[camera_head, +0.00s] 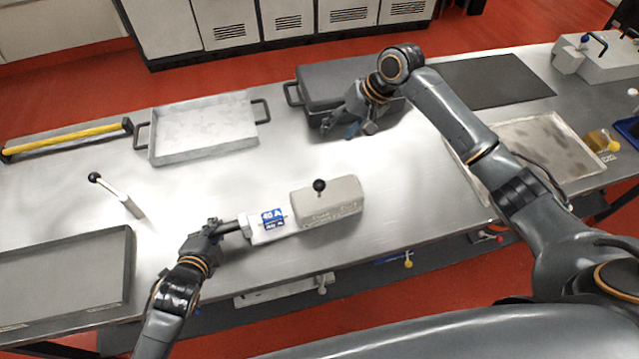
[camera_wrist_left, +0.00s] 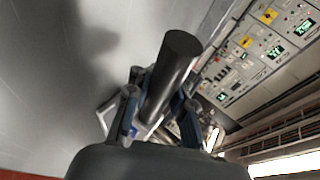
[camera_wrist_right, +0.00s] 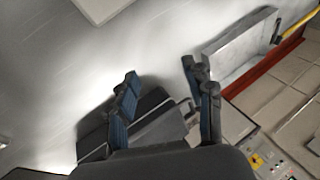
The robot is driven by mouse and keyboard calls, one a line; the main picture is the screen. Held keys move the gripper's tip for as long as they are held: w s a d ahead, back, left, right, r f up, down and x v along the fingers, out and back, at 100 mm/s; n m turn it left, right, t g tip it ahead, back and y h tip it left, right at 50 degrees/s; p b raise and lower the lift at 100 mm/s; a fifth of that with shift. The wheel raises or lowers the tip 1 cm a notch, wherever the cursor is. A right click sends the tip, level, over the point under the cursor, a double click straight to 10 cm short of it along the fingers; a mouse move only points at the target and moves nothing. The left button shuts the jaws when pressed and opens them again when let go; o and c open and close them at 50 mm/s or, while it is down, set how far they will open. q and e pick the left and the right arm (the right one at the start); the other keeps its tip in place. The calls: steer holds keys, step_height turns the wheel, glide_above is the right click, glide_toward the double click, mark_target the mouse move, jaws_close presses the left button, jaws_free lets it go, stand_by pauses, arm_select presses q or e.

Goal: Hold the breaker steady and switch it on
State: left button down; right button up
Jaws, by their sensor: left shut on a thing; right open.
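The breaker is a pale grey box (camera_head: 340,212) with a black-knobbed lever (camera_head: 319,186) standing up from its top, in the middle of the table. A white block with a blue 40 A label (camera_head: 270,222) adjoins its left end, and a dark round handle (camera_head: 231,226) sticks out left from that block. My left gripper (camera_head: 222,230) is shut on this dark handle, which also fills the middle of the left wrist view (camera_wrist_left: 168,75).
A dark lidded case (camera_head: 318,80) and a shallow metal tray (camera_head: 205,148) stand behind. A small lever with a black knob (camera_head: 115,193) and a grey tray (camera_head: 128,270) are at left. A dark-stained tray (camera_head: 487,185) lies at right. The table around the breaker is clear.

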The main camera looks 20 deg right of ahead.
mark_target(322, 180)
steer(key=s+a+r+n+g+h, duration=0.35)
steer(key=s+a, duration=0.25)
steer(key=s, duration=0.3)
steer(key=shift+n+y, duration=0.25)
steer(key=shift+y, duration=0.2)
steer(key=x, duration=1.1)
steer(key=shift+w+d, duration=0.3)
steer(key=shift+w, duration=0.05)
jaws_close()
steer(key=shift+d, duration=0.1)
